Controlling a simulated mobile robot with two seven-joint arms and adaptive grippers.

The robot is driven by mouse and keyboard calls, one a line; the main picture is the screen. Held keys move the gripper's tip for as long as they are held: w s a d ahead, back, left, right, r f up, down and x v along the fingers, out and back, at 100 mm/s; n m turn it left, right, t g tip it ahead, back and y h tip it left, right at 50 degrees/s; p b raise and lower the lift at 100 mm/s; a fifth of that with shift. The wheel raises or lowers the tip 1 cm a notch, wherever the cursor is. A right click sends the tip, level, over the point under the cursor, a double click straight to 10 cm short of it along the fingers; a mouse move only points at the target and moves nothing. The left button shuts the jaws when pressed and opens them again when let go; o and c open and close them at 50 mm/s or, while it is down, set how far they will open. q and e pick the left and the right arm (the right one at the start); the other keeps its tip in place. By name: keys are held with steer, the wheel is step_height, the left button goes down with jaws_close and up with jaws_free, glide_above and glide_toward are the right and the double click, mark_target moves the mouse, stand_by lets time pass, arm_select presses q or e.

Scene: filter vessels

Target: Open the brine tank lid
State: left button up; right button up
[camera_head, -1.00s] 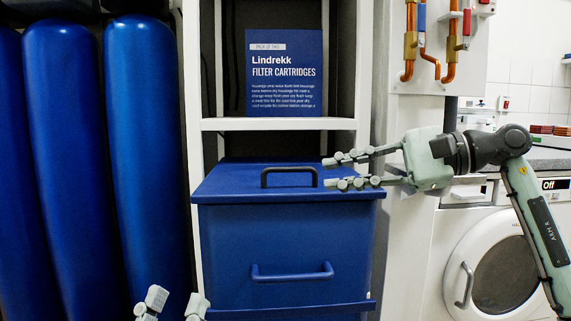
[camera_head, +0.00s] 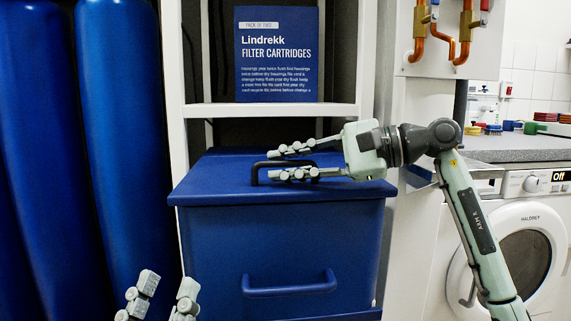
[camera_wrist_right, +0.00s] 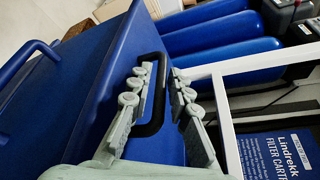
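The brine tank (camera_head: 220,245) is a blue box in the middle of the head view. Its flat blue lid (camera_head: 215,182) lies shut on top. The lid's black handle (camera_head: 254,176) shows in the right wrist view (camera_wrist_right: 160,78) as an arch passing between my right gripper's fingers. My right gripper (camera_head: 273,164) is open around this handle, one finger on each side; it also shows in the right wrist view (camera_wrist_right: 160,76). Whether a finger touches the handle I cannot tell. My left gripper (camera_head: 168,285) is open and empty at the bottom, in front of the tank's left side.
A blue bar handle (camera_head: 290,288) is on the tank's front. A Lindrekk filter cartridge box (camera_head: 278,55) stands on the white shelf (camera_head: 275,110) above the lid. Tall blue cylinders (camera_head: 125,130) stand left. A washing machine (camera_head: 525,225) and copper pipes (camera_head: 466,35) are right.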

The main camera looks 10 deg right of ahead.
jaws_close()
stand_by(0.4)
steer(key=shift+w+r, duration=0.1)
